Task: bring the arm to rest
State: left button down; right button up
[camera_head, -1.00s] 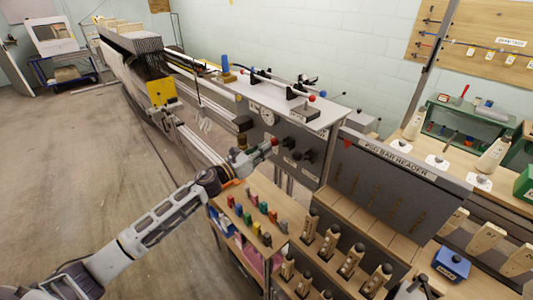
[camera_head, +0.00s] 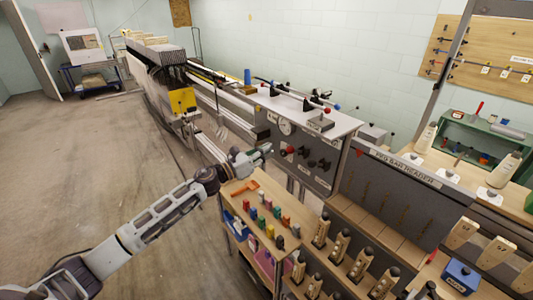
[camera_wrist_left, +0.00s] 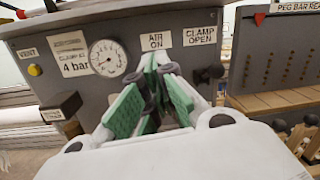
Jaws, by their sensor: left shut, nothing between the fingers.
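My left arm reaches in from the lower left in the head view. Its gripper (camera_head: 262,152) is shut and empty, in front of the grey control panel (camera_head: 318,173) and above the wooden cart. In the left wrist view the green-padded fingers (camera_wrist_left: 150,95) are together, with the panel behind them. A pressure gauge (camera_wrist_left: 107,58) and labels reading "AIR ON" and "CLAMP OPEN" show around the fingertips. Whether the fingers touch the panel is not clear. My right gripper is not in view.
The cart (camera_head: 240,190) holds several coloured pegs. The peg bar reader (camera_head: 392,200) and wooden blocks stand to the right. A long machine with a yellow plate (camera_head: 182,100) runs to the back left. The floor at left is clear.

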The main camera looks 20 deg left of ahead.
pick_arm(q)
jog(key=shift+n, duration=0.3)
